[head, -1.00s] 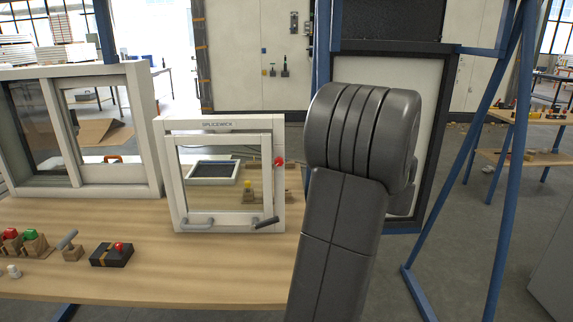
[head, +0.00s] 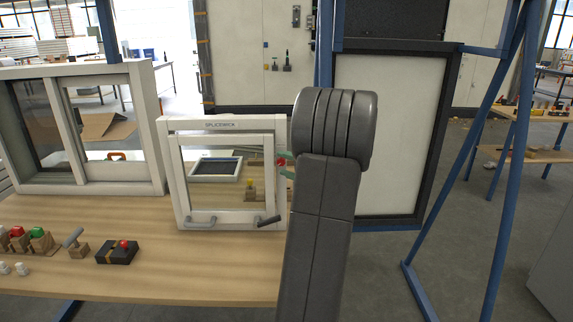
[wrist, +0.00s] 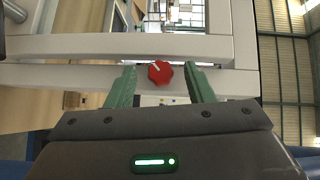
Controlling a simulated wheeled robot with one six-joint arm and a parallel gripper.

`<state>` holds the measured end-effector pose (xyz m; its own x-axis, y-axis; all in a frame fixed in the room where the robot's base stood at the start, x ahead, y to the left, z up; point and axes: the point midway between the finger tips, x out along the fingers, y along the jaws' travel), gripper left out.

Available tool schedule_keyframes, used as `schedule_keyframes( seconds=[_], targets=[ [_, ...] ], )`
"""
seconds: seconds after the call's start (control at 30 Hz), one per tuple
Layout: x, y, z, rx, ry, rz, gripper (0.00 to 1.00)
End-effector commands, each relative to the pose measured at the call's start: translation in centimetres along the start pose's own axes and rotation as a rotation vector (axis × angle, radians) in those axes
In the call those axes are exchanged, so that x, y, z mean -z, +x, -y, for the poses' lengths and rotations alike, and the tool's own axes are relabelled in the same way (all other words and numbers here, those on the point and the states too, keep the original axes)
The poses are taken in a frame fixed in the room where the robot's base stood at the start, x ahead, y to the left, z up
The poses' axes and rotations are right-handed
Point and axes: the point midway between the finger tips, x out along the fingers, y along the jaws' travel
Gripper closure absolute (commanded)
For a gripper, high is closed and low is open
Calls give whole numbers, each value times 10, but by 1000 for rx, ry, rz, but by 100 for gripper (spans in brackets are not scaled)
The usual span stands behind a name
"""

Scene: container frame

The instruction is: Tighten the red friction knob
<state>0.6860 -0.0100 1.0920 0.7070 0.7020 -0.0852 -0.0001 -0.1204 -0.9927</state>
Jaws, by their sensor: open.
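The red friction knob (head: 281,161) sits on the right side of the small white window frame (head: 228,123). In the wrist view the lobed red knob (wrist: 160,73), with a pale mark on its face, lies between the two green fingertips. My gripper (wrist: 161,68) is open, with a gap on each side of the knob. In the head view my gripper (head: 285,163) is at the knob, partly hidden by my arm; only bits of the green fingers show.
The small window has a grey handle (head: 200,222) and a dark lever (head: 268,221) on its lower rail. A larger sliding window (head: 150,125) stands to the left. A black box with a red button (head: 117,253) and other switches are on the wooden bench (head: 150,285).

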Motion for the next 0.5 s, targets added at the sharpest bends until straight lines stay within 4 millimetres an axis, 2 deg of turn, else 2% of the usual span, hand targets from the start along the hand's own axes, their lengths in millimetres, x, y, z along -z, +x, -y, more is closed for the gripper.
schedule_keyframes(
  seconds=[0.17, 0.4, 0.5],
  targets=[
    [0, 0, 0, 0, 0, 0, 52],
    [0, 0, 0, 0, 0, 0, 97],
    [0, 0, 0, 0, 1, 0, 97]
  ],
)
